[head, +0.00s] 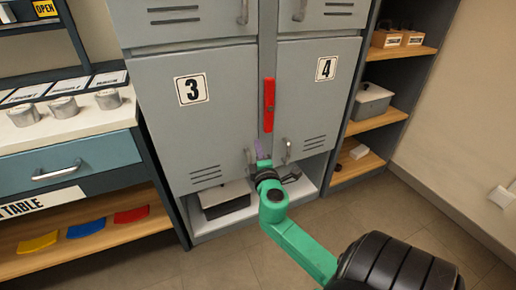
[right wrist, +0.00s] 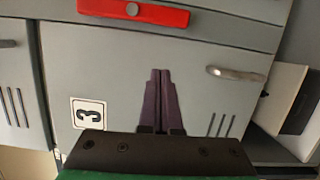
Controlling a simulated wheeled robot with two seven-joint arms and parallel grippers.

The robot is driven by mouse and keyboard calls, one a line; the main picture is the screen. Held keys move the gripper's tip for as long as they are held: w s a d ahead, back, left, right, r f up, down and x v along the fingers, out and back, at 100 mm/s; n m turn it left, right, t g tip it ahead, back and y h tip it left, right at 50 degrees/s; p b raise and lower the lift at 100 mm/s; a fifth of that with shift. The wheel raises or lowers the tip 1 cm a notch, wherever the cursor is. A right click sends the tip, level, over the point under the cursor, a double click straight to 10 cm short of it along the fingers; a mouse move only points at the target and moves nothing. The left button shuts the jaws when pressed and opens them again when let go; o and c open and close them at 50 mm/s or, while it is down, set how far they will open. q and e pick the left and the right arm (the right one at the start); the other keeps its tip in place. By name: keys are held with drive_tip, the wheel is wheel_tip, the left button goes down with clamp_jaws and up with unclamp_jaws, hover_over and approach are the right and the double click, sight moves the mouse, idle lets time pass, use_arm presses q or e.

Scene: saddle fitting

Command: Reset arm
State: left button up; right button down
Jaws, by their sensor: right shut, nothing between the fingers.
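My right gripper (head: 262,152) is on the green arm that reaches up from the lower right in the head view. It is in front of the grey lockers, near the lower right corner of door 3 (head: 203,128) and its handle. In the right wrist view its two dark purple fingers (right wrist: 160,72) are together and empty, with door 3 (right wrist: 110,70) behind them. I cannot tell if they touch the door. My left gripper is not in view.
A red bar (head: 268,103) is on the post between door 3 and door 4 (head: 318,90). Boxes sit in the open bay below. Wooden shelves (head: 372,121) stand at the right, a counter with a blue drawer (head: 85,165) at the left. The floor in front is clear.

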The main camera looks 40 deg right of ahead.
idle(0.3)
drive_tip(key=s+a+f+m+g+y, duration=0.1)
drive_tip(key=s+f+m+g, duration=0.15)
drive_tip(key=f, duration=0.35)
drive_tip(key=s+a+f+m+g+y, duration=0.1)
drive_tip(key=s+f+m+g, duration=0.15)
drive_tip(key=f, duration=0.35)
drive_tip(key=s+a+f+m+g+y, duration=0.5)
drive_tip(key=s+a+f+g+y, duration=0.3)
drive_tip(key=s+a+f, duration=0.9)
use_arm(q)
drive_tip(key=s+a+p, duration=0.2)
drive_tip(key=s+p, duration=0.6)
drive_tip(key=p, duration=0.5)
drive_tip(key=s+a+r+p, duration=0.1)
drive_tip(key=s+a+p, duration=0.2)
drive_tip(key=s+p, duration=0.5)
drive_tip(key=p, duration=0.5)
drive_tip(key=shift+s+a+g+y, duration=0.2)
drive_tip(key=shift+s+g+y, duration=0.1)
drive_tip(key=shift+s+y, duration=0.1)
use_arm(e)
drive_tip(key=s+d+g, duration=0.1)
drive_tip(key=s+d, duration=0.2)
drive_tip(key=s, duration=1.2)
drive_tip(key=shift+s+d+f+n, duration=0.25)
drive_tip(key=shift+d+f+n, duration=0.05)
drive_tip(key=shift+d, duration=0.1)
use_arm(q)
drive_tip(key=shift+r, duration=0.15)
